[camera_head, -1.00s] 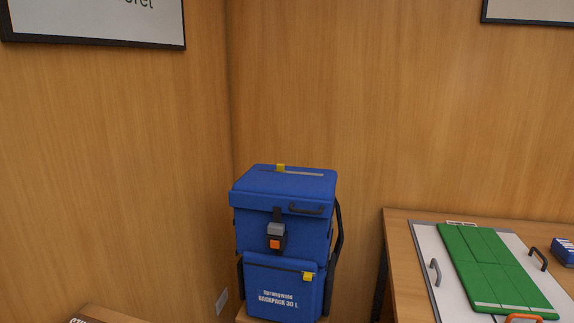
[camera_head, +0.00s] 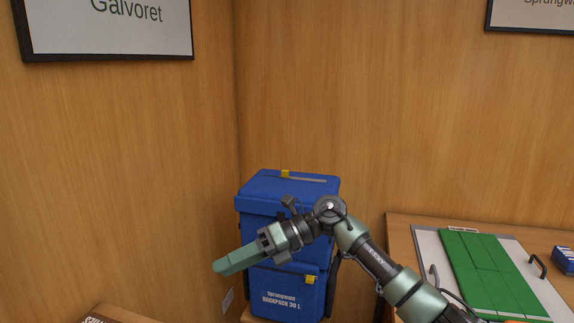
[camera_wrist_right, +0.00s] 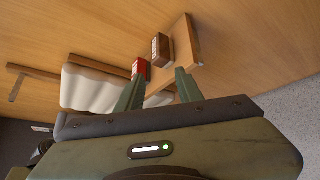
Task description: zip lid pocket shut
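The blue backpack (camera_head: 262,192) stands upright in the corner. On its lid is the pocket's grey zip line (camera_head: 310,180), with a yellow zip pull (camera_head: 285,172) toward the line's left part. A second yellow pull (camera_head: 310,280) is at the right of the front pocket (camera_head: 300,308). My right gripper (camera_head: 216,268) is in front of the backpack, pointing left and below the lid, its arm hiding the front buckle. In the right wrist view its two fingers (camera_wrist_right: 160,75) are apart with nothing held between them. My left gripper is not in view.
A table (camera_head: 400,222) at the right holds a board with a green folded panel (camera_head: 485,268), dark handles and a blue box (camera_head: 564,260). Wood walls close in behind and left of the backpack. The wrist view shows a red box (camera_wrist_right: 140,68) and a brown box (camera_wrist_right: 161,48).

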